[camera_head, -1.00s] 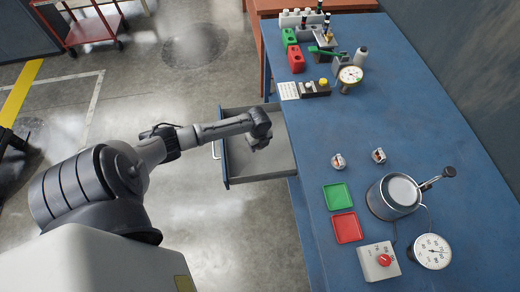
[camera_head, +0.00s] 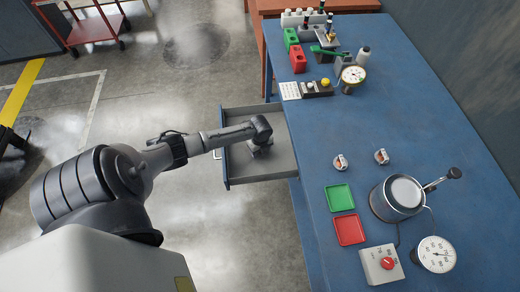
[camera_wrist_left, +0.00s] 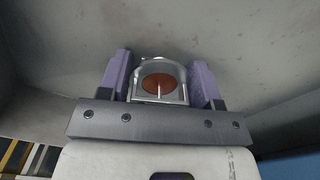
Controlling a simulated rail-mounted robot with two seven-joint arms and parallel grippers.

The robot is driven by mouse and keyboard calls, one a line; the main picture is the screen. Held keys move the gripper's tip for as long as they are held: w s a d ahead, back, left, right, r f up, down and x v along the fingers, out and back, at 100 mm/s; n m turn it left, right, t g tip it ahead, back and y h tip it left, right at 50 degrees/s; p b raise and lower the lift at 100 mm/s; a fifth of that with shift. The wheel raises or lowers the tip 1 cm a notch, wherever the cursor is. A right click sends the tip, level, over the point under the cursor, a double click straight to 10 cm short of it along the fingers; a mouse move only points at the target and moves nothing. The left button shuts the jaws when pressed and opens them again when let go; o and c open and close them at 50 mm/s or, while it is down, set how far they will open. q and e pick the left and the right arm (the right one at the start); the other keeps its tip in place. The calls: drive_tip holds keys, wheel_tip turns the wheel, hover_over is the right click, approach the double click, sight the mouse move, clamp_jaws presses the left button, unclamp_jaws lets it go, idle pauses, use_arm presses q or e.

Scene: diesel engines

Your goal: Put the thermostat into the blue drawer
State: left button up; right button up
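The blue drawer (camera_head: 225,166) is pulled out from the left side of the blue workbench, with a grey inside. My left gripper (camera_head: 259,148) points down inside the drawer, near its middle. In the left wrist view, my left gripper (camera_wrist_left: 160,80) has its two purple fingers on either side of the thermostat (camera_wrist_left: 159,84), a metal frame with a copper-brown disc. The fingers appear to press against its sides. The drawer's grey floor and walls surround it; whether the thermostat touches the floor is unclear. The right gripper is not in view.
Two small thermostat-like parts (camera_head: 340,162) (camera_head: 382,156) lie on the workbench (camera_head: 420,120). Green (camera_head: 340,197) and red (camera_head: 348,229) trays, a metal pot (camera_head: 398,196), a control box (camera_head: 380,264) and a gauge (camera_head: 436,254) stand nearby. The bench's middle is clear.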

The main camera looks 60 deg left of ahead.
use_arm(q)
drive_tip(key=o, duration=0.4)
drive_tip(key=shift+r, duration=0.15)
wheel_tip(320, 180, up, 12)
drive_tip(key=p, duration=0.3)
drive_tip(key=shift+f, duration=0.25)
drive_tip(key=s+d+f+n+t, duration=0.1)
drive_tip(key=s+d+n, duration=0.3)
drive_tip(key=d, duration=0.6)
drive_tip(key=s+d+n, duration=0.2)
drive_tip(key=s+d, duration=0.4)
drive_tip(key=d, duration=0.3)
drive_tip(key=s+d+r+n+t, duration=0.1)
drive_tip(key=s+d+r+n, duration=0.1)
drive_tip(key=n, duration=0.1)
drive_tip(key=s+d+r+n, duration=0.2)
drive_tip(key=s+r+n, duration=0.1)
drive_tip(key=s+d+r+n+t, duration=0.1)
drive_tip(key=s+d+r+n, duration=0.1)
drive_tip(key=s+r+n, duration=0.1)
drive_tip(key=shift+s+r+t, duration=0.1)
drive_tip(key=shift+t, duration=0.2)
